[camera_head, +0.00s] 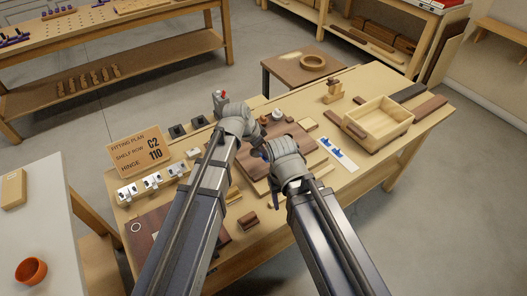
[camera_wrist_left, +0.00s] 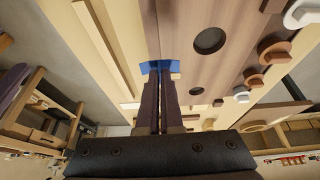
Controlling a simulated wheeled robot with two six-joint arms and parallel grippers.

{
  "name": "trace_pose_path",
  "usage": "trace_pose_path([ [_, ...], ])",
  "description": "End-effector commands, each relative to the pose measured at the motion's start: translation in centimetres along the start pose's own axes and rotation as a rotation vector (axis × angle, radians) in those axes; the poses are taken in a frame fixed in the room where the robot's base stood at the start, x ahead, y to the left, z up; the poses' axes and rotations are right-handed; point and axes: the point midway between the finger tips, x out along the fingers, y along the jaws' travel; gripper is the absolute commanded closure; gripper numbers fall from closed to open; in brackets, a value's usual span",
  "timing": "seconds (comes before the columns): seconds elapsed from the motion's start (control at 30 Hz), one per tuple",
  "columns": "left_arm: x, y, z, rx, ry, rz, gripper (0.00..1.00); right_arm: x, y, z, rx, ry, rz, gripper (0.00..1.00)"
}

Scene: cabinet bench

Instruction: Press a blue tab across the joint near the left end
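In the left wrist view, a blue tab (camera_wrist_left: 173,67) lies at the tips of my left gripper (camera_wrist_left: 160,78). Its fingers are close together on the tab's middle, and the tab spreads to both sides. It sits by the seam between a brown wooden board (camera_wrist_left: 205,70) and a paler strip (camera_wrist_left: 128,45). Whether it is flat on the wood is unclear. In the head view, my left gripper (camera_head: 238,122) is over the bench's middle and hides its own tips.
A white card with blue tabs (camera_head: 338,153) lies right of the board. A wooden box (camera_head: 378,122) stands farther right. A sign (camera_head: 140,150) and white hinges (camera_head: 152,182) are at the left. Small knobs and blocks crowd the back.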

Motion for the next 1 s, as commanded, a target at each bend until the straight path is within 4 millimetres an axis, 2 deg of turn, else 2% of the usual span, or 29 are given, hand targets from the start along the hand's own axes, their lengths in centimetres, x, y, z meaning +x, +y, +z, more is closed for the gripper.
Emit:
trace_pose_path([
  [0.6,5.0,-0.1,2.1,0.0,0.0,0.0,1.0,5.4,-0.5,-0.3,0.0,0.0,0.0,0.41],
  [1.0,5.3,-0.1,2.2,0.0,0.0,0.0,1.0,5.7,-0.6,-0.3,0.0,0.0,0.0,0.41],
])
